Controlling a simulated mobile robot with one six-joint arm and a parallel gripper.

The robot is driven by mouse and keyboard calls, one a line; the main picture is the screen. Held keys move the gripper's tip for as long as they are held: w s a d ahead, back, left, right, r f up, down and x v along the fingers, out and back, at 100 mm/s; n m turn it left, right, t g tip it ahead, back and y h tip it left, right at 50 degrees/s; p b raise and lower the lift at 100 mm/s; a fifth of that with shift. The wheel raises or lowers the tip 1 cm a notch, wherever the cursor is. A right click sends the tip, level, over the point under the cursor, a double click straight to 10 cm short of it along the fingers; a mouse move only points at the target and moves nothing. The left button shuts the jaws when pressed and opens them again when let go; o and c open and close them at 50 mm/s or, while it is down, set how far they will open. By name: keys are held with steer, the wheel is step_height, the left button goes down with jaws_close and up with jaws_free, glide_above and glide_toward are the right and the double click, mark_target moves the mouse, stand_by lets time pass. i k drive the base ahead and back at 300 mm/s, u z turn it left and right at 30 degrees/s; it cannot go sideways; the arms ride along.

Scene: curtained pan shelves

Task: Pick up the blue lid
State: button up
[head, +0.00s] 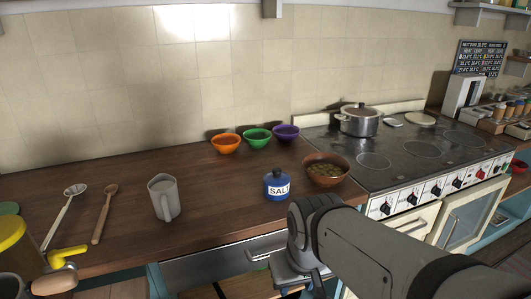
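A small blue pot with a white SALT label (276,188) stands upright on the brown wooden counter. Its blue lid (277,174) sits on top of it. My arm comes in from the lower right and bends down in front of the counter. My gripper (291,274) is at the lower middle, below and in front of the pot, apart from it. My arm hides much of it, and its fingers cannot be made out.
A brown bowl of food (326,170) stands close right of the pot, beside the stove (400,155). Orange (226,144), green (257,139) and purple (286,133) bowls stand behind. A grey jug (164,198) is left, with free counter between.

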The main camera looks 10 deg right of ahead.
mark_target(275, 178)
steer(key=z, duration=0.2)
steer(key=i, duration=0.85)
steer(key=z, duration=0.25)
steer(key=k, duration=0.45)
steer(key=u, duration=0.1)
steer(key=k, duration=0.4)
steer(key=z, duration=0.25)
steer(key=i, duration=0.85)
steer(key=u, duration=0.1)
